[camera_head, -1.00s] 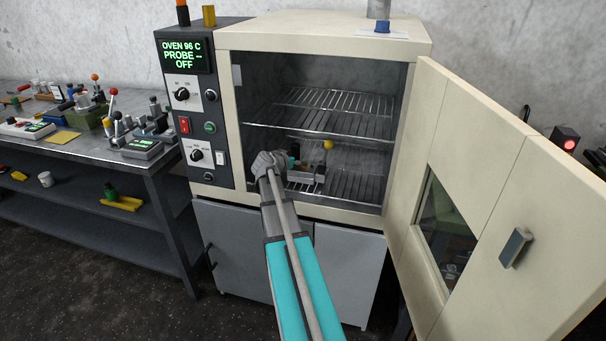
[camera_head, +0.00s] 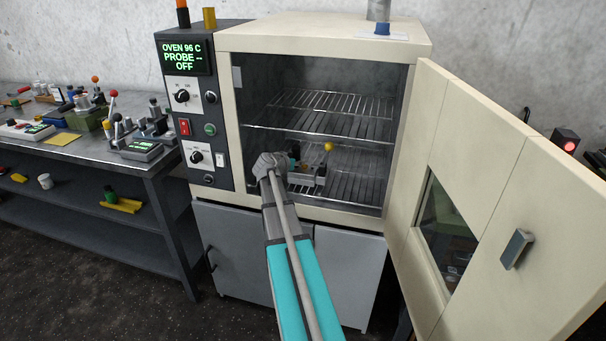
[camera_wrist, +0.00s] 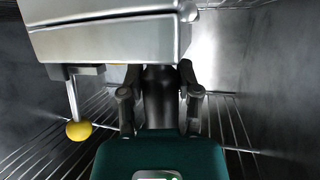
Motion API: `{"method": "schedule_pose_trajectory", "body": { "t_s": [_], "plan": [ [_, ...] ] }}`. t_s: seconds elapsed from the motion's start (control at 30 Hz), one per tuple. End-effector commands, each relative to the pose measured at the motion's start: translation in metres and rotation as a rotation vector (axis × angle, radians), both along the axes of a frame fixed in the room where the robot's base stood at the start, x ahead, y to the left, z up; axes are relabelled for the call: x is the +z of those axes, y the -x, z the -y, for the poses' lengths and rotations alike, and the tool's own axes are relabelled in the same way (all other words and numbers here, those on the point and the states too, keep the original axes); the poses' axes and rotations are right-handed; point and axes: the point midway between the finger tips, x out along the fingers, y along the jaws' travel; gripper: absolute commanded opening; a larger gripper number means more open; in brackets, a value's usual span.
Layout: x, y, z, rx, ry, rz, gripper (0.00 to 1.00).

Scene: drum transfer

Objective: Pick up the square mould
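A pale metal block, apparently the square mould (camera_head: 303,178), is on the lower rack inside the open oven. A yellow ball knob stands on a thin stem at its right in the head view. In the wrist view the mould (camera_wrist: 110,40) fills the top, very close, with the ball hanging at lower left. My gripper (camera_head: 271,164) is inside the oven opening, at the left of the mould. In the wrist view the fingers of my gripper (camera_wrist: 160,76) reach behind the mould's edge. Their tips are hidden, so I cannot tell whether they grip it.
The oven (camera_head: 226,110) has an upper wire rack (camera_head: 335,108) above my gripper and side walls close by. Its door (camera_head: 475,170) stands open at the right. A bench (camera_head: 150,163) with several instruments stands at the left.

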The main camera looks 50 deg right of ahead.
Motion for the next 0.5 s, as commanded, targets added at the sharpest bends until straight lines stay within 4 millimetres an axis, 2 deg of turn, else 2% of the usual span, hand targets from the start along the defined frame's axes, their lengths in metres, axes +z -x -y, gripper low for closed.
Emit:
{"method": "schedule_pose_trajectory", "body": {
  "t_s": [0.03, 0.13, 0.5],
  "plan": [
    [-0.0001, 0.0007, 0.0002, -0.001, -0.001, -0.001, 0.17],
    [-0.0002, 0.0007, 0.0003, -0.002, -0.001, -0.001, 0.00],
    [0.0006, 0.0010, 0.0006, -0.001, 0.002, -0.002, 0.00]
  ]
}}
